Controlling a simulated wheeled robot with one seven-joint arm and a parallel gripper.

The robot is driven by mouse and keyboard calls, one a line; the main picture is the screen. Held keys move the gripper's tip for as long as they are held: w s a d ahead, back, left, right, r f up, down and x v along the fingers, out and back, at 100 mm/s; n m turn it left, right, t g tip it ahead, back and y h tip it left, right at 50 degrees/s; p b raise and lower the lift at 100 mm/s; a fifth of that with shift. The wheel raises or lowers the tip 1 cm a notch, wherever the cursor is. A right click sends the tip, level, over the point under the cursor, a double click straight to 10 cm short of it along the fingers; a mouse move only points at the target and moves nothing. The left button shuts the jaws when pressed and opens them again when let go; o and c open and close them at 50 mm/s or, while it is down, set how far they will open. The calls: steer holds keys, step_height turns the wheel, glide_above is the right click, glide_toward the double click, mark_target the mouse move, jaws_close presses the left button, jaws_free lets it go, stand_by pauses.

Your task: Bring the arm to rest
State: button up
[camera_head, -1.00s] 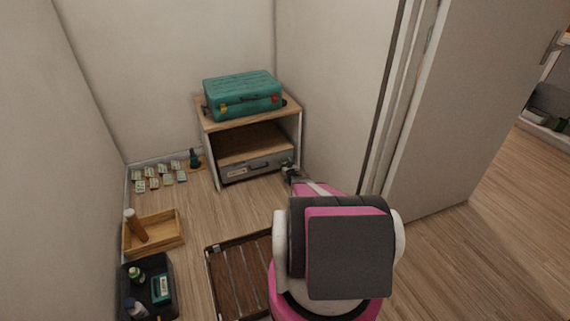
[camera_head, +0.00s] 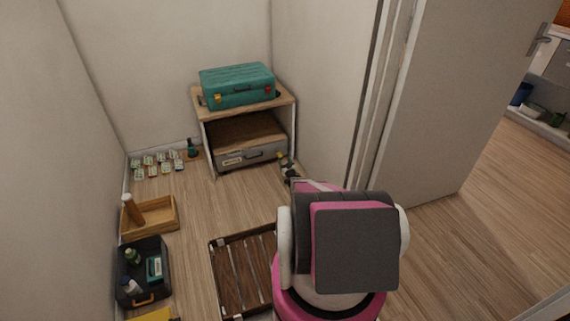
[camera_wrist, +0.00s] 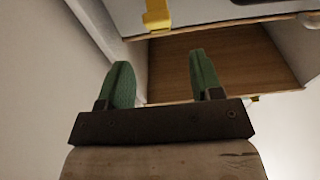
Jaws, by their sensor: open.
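My gripper shows in the wrist view (camera_wrist: 163,85) with two green fingers spread apart and nothing between them. In the head view my pink and grey arm hides most of it; only a small dark part (camera_head: 290,177) shows near the front right of the small wooden shelf unit (camera_head: 207,150). The wrist view looks past the fingers at brown wooden boards and white panels, probably of a shelf unit. I cannot tell from these views whether the fingers touch anything.
A teal suitcase (camera_head: 237,86) lies on the shelf unit and a grey case (camera_head: 254,156) sits low inside it. A wooden tray (camera_head: 163,216), a dark open case (camera_head: 143,270) and a slatted wooden frame (camera_head: 243,270) lie on the floor. An open door (camera_head: 450,110) stands right.

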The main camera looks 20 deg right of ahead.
steer(key=s+a+r+m+g+h, duration=0.1)
steer(key=s+a+r+g, duration=0.4)
steer(key=r, duration=0.6)
steer(key=s+a+r+m+g+h, duration=0.1)
steer(key=s+a+r+g+h, duration=0.15)
steer(key=s+a+r, duration=0.65)
steer(key=s+a+r+g+y, duration=0.1)
steer(key=s+a+r+g, duration=0.3)
steer(key=s+r, duration=0.4)
steer(key=s+a+r+n+g+y, duration=0.1)
steer(key=s+a+r+g, duration=0.3)
steer(key=s, duration=1.2)
steer(key=s+a+r+g+y, duration=0.1)
steer(key=s+a+r+g, duration=0.3)
steer(key=s+a+r, duration=0.3)
steer(key=s+r, duration=0.5)
steer(key=s, duration=0.1)
steer(key=shift+a+r+n, duration=0.3)
steer(key=shift+r, duration=0.05)
